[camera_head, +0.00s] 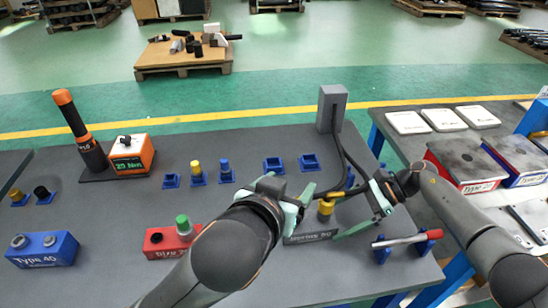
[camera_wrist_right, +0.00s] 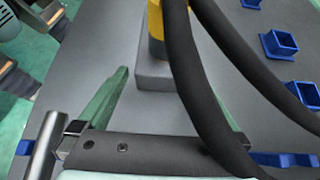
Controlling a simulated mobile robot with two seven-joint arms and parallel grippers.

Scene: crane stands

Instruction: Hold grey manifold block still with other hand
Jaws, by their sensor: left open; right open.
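The grey manifold block (camera_head: 312,237) sits on the dark table in the head view, with a yellow-topped fitting (camera_head: 326,208) upright on it. My left gripper (camera_head: 300,208) is open at the block's left side; its forearm hides part of the view. My right gripper (camera_head: 338,215) is open at the right, its fingers pointing toward the block and fitting. In the right wrist view, the grey block (camera_wrist_right: 154,75) and yellow fitting (camera_wrist_right: 155,22) stand ahead, between the green fingers' directions. I cannot tell whether any finger touches the block.
Black hoses (camera_wrist_right: 185,70) from a grey post (camera_head: 332,108) cross close before my right gripper. A red block (camera_head: 160,242) with a green fitting, a blue block (camera_head: 42,249) and several blue holders stand left. A red-handled tool (camera_head: 405,240) lies on blue rests at right.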

